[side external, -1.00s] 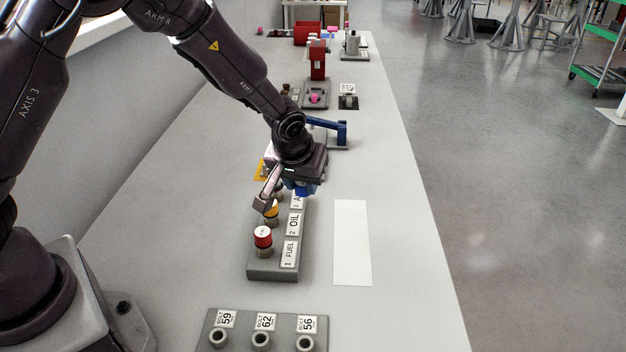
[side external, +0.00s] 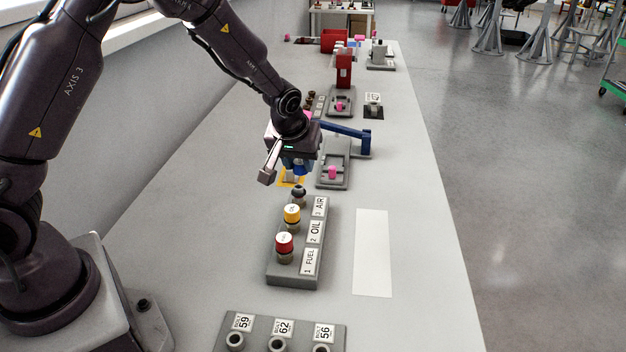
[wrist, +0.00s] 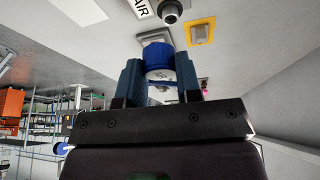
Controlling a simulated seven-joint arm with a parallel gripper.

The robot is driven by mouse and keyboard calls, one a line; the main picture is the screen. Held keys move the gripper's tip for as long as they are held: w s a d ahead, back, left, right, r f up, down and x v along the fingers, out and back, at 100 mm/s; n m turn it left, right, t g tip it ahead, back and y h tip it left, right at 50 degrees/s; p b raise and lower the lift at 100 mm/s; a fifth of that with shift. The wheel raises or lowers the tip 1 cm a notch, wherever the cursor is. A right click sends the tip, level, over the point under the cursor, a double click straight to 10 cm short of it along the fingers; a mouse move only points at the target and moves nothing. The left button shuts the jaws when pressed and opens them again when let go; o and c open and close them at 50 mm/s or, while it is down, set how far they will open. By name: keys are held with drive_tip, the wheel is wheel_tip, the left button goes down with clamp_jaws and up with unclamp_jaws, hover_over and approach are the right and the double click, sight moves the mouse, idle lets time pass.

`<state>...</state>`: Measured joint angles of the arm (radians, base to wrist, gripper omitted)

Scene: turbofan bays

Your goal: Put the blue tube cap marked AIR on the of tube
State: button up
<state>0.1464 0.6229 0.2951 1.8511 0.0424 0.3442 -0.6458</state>
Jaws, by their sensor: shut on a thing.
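A grey block (side external: 292,276) carries tubes beside the labels FUEL, OIL and AIR. A red cap (side external: 284,243) sits on the FUEL tube and a yellow cap (side external: 292,214) on the OIL tube. The AIR tube (side external: 298,192) is bare and upright; its open end also shows at the top of the wrist view (wrist: 170,13). My gripper (side external: 296,168) is beyond the AIR end of the block, in the air. It is shut on the blue cap (wrist: 158,55), apart from the tube. Any AIR marking on the cap is hidden.
A yellow-bordered pad (side external: 287,184) lies behind the AIR tube, below my gripper. A blue lever fixture (side external: 345,135) and a grey fixture with a pink part (side external: 332,173) stand close by to the right. A blank white sheet (side external: 372,252) lies right of the block. A bolt tray (side external: 262,323) is in front.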

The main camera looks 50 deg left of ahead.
sight(299, 185)
drive_tip(key=a, duration=0.2)
drive_tip(key=a+r, duration=0.1)
drive_tip(key=shift+w+m, duration=0.3)
drive_tip(key=shift+w, duration=0.05)
drive_tip(key=shift+w+d+f+m, duration=0.2)
drive_tip(key=shift+d+m, duration=0.1)
drive_tip(key=shift+m, duration=0.3)
drive_tip(key=shift+f, duration=2.55)
drive_tip(key=shift+f, duration=1.15)
drive_tip(key=o, duration=1.4)
drive_tip(key=shift+r, duration=0.1)
drive_tip(key=shift+r, duration=3.4)
